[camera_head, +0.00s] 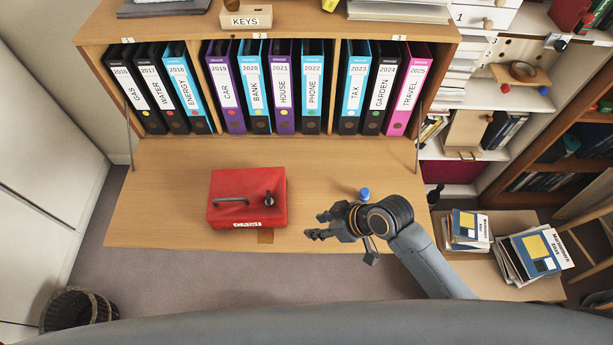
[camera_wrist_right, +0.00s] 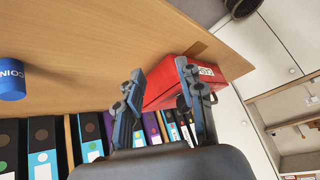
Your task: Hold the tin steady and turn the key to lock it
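The red tin (camera_head: 222,212), labelled CASH, sits shut on the fold-down desk board. A grey handle (camera_head: 232,201) lies on its lid. A small dark piece (camera_head: 269,199) stands at the right of the lid; I cannot tell whether it is the key or the lock. My right gripper (camera_head: 314,226) is just right of the tin, apart from it, with its fingers spread and empty. In the right wrist view the tin (camera_wrist_right: 160,97) shows beyond the open fingers (camera_wrist_right: 160,80). My left gripper is not in view.
A blue COIN pot (camera_head: 364,192) stands beyond my right wrist on the wooden desk board (camera_head: 150,215). Several labelled binders (camera_head: 253,85) line the shelf behind. The board left of the tin is clear.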

